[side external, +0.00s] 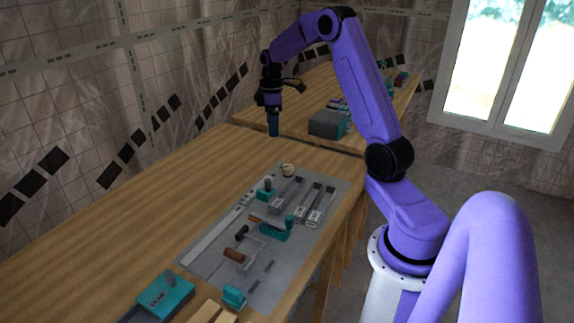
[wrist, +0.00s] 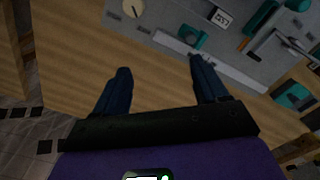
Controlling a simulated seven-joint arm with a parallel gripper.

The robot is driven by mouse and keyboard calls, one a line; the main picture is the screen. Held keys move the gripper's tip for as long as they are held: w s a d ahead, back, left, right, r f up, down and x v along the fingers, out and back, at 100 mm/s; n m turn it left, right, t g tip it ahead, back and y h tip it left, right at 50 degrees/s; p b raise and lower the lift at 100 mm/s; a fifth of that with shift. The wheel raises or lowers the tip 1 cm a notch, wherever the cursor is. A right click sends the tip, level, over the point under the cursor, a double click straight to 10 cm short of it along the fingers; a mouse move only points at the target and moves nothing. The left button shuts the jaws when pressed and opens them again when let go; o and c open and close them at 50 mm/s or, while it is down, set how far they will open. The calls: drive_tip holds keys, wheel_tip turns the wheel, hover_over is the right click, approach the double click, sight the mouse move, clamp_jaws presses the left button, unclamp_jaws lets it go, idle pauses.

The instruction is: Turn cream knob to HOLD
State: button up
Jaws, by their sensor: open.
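The cream knob (side external: 288,170) sits on the far end of the grey panel (side external: 215,237) in the side external view. In the wrist view the cream knob (wrist: 130,9) is a round dial with a dark pointer line, cut off by the top edge. I cannot make out a HOLD mark. My gripper (side external: 273,131) hangs fingers down above the wooden bench, beyond the knob and apart from it. In the wrist view my gripper (wrist: 160,68) has its two blue fingers spread, with only bare wood and panel edge between them.
The panel carries several teal fixtures (side external: 274,232), grey slotted tracks (side external: 314,204) and a brown-handled lever (side external: 234,255). A teal box (side external: 163,297) stands at the near end. A grey box (side external: 327,123) stands on the farther bench. The wood left of the panel is clear.

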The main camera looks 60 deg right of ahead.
hover_over(287, 166)
drive_tip(key=f, duration=0.1)
drive_tip(key=shift+m, duration=0.3)
wheel_tip(287, 166, down, 18)
drive_tip(key=shift+a+r, duration=0.1)
drive_tip(key=c, duration=1.1)
